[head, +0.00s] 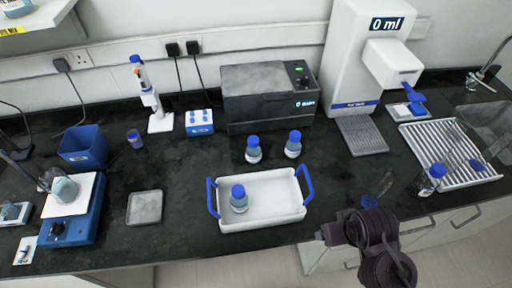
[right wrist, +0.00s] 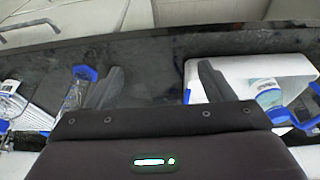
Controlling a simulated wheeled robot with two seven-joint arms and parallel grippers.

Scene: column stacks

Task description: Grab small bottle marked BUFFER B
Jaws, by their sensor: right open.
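Several blue-capped bottles are in the head view, their labels too small to read, so I cannot tell which is BUFFER B. One bottle (head: 239,201) stands in a white tray (head: 262,222) with blue handles. Two more, a left bottle (head: 253,152) and a right bottle (head: 293,148), stand behind the tray. My right gripper (head: 322,236) is low at the bench's front edge, right of the tray. In the right wrist view its fingers (right wrist: 160,85) are apart with nothing between them. That view also shows a labelled bottle (right wrist: 270,94) in the tray. My left gripper is out of view.
Another blue-capped bottle (head: 434,178) is by a white drying rack (head: 450,150). A grey box device (head: 268,95) and a dispenser (head: 355,60) stand behind.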

